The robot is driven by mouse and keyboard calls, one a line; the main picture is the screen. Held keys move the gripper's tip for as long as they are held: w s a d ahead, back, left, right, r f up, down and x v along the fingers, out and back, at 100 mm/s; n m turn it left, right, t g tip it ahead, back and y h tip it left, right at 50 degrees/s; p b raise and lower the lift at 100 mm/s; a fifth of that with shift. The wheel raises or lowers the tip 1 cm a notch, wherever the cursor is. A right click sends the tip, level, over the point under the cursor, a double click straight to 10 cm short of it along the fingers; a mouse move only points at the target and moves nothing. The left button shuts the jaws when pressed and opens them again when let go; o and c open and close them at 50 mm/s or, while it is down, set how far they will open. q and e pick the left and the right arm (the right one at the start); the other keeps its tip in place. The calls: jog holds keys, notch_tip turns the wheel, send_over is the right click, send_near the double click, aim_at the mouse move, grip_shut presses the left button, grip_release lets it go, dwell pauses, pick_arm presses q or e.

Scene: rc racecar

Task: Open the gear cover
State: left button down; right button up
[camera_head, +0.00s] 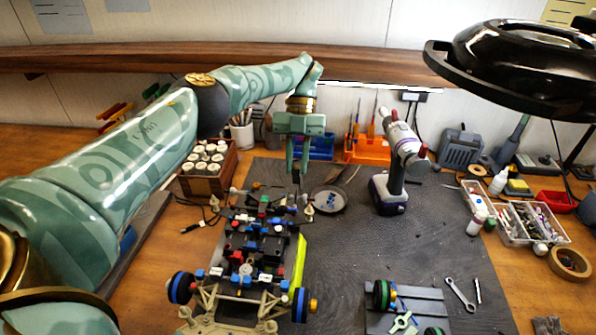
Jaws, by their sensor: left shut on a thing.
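The RC racecar chassis (262,245) stands on the dark mat with its wheels toward the bottom of the view. Red, blue and black blocks cover its middle, and a yellow-green side panel (299,262) runs along its right side. I cannot clearly make out the gear cover among these parts. My left gripper (297,174) points down above the far end of the chassis. It is shut on a small, thin, dark thing just below the fingertips, too small to identify. My right gripper is not in view.
A cordless drill (403,160) stands right of the chassis, and a round dish (329,199) lies between them. An orange bin (368,150) and a wooden bottle box (208,184) stand behind. A wrench (460,294) lies at lower right. The mat's (400,245) middle right is clear.

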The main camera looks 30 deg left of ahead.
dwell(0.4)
pick_arm(q)
jog(key=c, duration=1.3)
grip_release()
jog(key=shift+r, duration=0.15)
notch_tip(320, 180, up, 3)
jog(key=shift+w+f, duration=0.1)
jog(key=shift+f, duration=0.1)
jog(key=s+d+r+p, duration=0.3)
jog(key=s+d+r, duration=0.4)
jog(key=s+r, duration=0.3)
jog(key=shift+s+d+p, duration=0.15)
jog(key=shift+s+p, duration=0.15)
jog(key=shift+s, duration=0.75)
